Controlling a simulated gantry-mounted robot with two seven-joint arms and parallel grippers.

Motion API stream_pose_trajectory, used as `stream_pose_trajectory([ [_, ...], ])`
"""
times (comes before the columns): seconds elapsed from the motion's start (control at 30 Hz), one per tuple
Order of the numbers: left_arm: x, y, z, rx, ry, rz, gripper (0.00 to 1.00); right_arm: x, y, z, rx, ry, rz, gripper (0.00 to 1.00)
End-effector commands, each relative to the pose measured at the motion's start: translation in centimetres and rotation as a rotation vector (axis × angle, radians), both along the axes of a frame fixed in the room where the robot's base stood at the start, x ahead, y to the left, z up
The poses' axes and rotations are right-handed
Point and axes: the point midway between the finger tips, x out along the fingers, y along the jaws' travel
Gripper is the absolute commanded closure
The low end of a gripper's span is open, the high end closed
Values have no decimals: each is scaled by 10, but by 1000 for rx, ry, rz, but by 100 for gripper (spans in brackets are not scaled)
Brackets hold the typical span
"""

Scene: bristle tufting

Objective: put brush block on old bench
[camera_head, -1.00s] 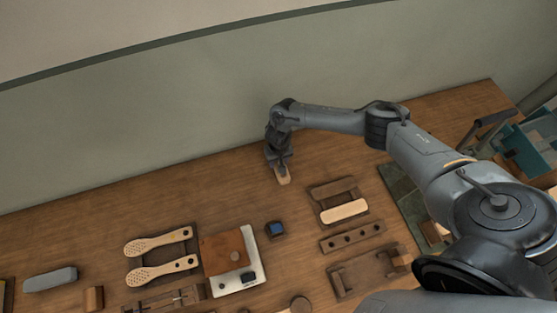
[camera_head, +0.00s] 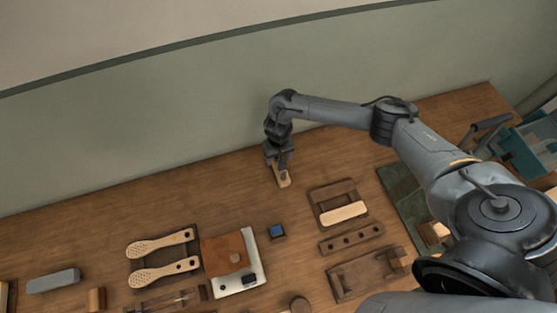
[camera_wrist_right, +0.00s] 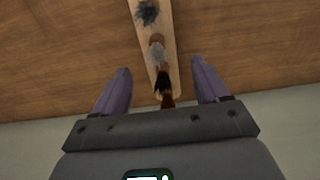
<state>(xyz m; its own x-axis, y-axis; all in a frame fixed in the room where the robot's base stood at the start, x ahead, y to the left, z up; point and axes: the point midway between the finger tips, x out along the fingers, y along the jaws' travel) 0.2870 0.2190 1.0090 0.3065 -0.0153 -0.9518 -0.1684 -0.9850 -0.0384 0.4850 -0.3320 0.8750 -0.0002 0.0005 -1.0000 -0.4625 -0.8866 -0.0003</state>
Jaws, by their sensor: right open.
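The brush block (camera_head: 284,179), a narrow pale wooden piece, lies on the brown wooden bench (camera_head: 215,190) near the back wall. In the right wrist view the block (camera_wrist_right: 148,40) carries several tufts in a row, dark, grey, black and reddish brown. My right gripper (camera_head: 279,163) is at the block's wall-side end. Its two purple fingers are open (camera_wrist_right: 160,65), one on each side of the block, with clear gaps. The block's far end runs out of the wrist view. My left gripper is not in view.
Right of the block is a dark wooden holder (camera_head: 330,193) with a pale bar (camera_head: 343,213). A green mat (camera_head: 400,190) lies right. The bench left of my gripper is clear.

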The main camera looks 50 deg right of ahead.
Motion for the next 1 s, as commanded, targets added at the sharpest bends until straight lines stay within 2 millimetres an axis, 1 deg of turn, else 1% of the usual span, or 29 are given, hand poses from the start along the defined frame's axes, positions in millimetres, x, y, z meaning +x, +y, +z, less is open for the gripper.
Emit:
stream_pose_trajectory([
  [0.03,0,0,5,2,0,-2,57,1,0,13,0,-2,1,26],
  [0.2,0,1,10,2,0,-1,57,0,0,40,0,-2,1,26],
  [0.37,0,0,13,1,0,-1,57,0,1,56,2,-1,3,26],
  [0.47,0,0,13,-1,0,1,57,-1,11,57,12,-13,37,26],
  [0.57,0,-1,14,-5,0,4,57,-2,41,50,41,-60,132,26],
  [0.67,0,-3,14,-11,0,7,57,-6,92,40,89,-148,289,26],
  [0.7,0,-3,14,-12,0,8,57,-9,117,37,109,-197,359,26],
  [0.77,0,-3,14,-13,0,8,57,-15,156,38,136,-282,459,26],
  [0.8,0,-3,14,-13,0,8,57,-19,180,43,149,-343,519,26],
  [0.87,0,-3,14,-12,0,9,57,-27,211,54,154,-432,591,26],
  [0.9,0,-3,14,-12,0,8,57,-32,226,63,148,-486,625,26],
  [0.93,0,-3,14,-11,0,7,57,-37,234,71,138,-521,644,26],
  [1.0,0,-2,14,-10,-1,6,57,-48,243,89,104,-579,668,26],
])
